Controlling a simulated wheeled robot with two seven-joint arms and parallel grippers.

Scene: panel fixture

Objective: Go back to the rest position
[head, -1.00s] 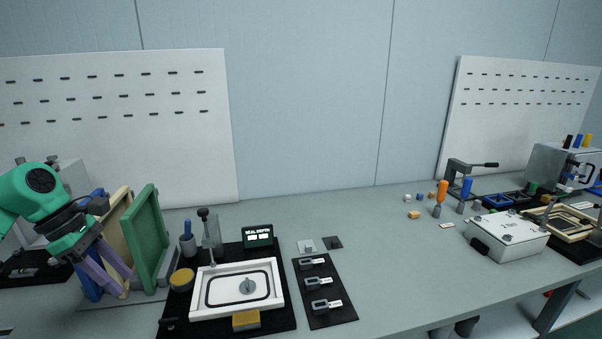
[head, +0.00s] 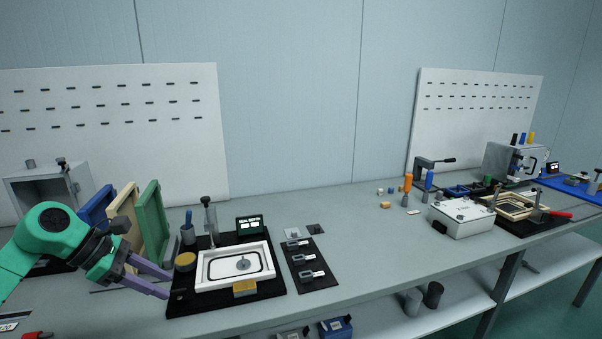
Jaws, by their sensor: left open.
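My left gripper (head: 158,280) has purple fingers, and it is open with nothing between them. It hangs at the left front of the bench, just left of the black mat (head: 227,303) that bears the white frame (head: 210,282). The green arm comes in from the left edge. My right gripper is out of view.
Blue, cream and green panels (head: 153,222) stand upright behind my left gripper. A black strip with small clamps (head: 309,274) lies right of the mat. A white box (head: 462,219) and screwdrivers (head: 407,185) stand farther right. The bench top (head: 365,235) between is mostly clear.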

